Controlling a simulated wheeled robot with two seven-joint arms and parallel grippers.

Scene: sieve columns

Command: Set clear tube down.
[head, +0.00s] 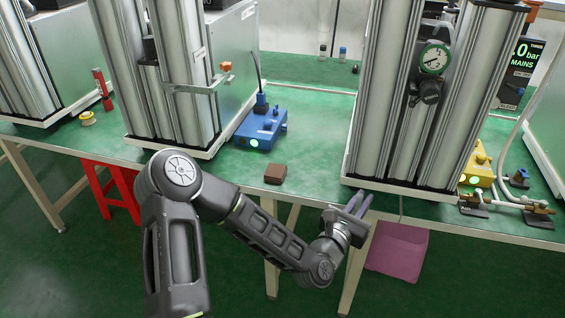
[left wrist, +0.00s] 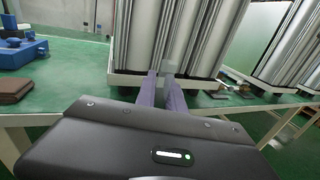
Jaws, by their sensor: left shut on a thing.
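My left gripper (head: 361,200) reaches in front of the bench's front edge, near the base of the middle-right column stand. It is shut, and its two purple-grey fingers also show in the left wrist view (left wrist: 166,88). A small pale, see-through patch between the fingertips is what shows of the clear tube (left wrist: 168,67); its full outline cannot be made out against the metal columns behind it. In the head view the tube cannot be told apart from the fingers. My right gripper is not in view.
The green bench (head: 315,180) carries tall metal columns (head: 385,110) close behind the gripper. A brown block (head: 275,174) and a blue box (head: 262,130) stand to the left, a yellow box (head: 478,172) to the right. Bare bench lies between the brown block and the columns.

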